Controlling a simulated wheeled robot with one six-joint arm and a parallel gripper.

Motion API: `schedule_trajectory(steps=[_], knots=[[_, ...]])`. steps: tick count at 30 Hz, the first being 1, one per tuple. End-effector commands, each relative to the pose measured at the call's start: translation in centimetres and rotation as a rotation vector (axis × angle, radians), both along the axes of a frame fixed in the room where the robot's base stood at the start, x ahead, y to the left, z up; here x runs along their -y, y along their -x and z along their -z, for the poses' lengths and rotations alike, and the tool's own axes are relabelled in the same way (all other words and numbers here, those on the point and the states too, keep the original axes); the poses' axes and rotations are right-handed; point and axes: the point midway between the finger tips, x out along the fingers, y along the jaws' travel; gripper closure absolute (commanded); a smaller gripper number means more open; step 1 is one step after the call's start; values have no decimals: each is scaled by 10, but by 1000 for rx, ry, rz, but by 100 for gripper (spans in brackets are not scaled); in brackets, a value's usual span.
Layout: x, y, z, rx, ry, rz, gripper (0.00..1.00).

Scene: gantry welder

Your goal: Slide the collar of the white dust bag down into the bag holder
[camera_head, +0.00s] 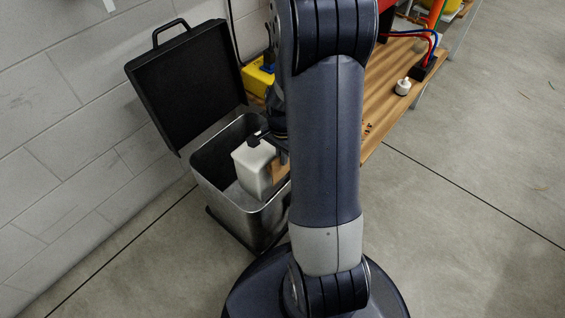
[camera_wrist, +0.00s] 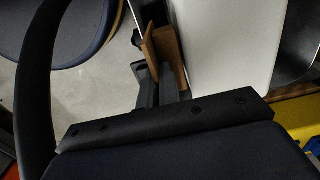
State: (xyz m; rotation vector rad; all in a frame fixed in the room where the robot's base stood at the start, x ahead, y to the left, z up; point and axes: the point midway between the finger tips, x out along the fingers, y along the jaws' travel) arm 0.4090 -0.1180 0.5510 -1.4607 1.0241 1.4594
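The white dust bag (camera_head: 250,168) hangs in the mouth of the open metal bin, a boxy white shape. Its brown collar (camera_head: 280,171) shows on its right side, partly behind my arm. In the wrist view the bag (camera_wrist: 232,40) is a large pale surface beside the brown collar (camera_wrist: 168,45). My gripper (camera_wrist: 163,80) has its dark fingers closed about the collar's brown plate. In the head view my arm hides most of the gripper. I cannot clearly make out the bag holder, nor whether the collar touches it.
The metal bin (camera_head: 234,207) stands by the block wall, its black lid (camera_head: 185,82) raised at the back left. A yellow box (camera_head: 258,80) sits behind it. A wooden bench (camera_head: 383,88) at the right carries a small white fitting (camera_head: 403,87). The floor at right is clear.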

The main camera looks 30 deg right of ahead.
Motion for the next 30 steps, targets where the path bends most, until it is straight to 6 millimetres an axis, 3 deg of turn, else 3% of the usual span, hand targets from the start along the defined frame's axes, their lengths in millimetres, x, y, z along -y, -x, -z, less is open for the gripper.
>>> schedule_trajectory(steps=[11, 24, 30], knots=[[0, 0, 16, 0, 0, -1, 100], [0, 0, 57, 0, 0, -1, 100], [0, 0, 64, 0, 0, -1, 100]])
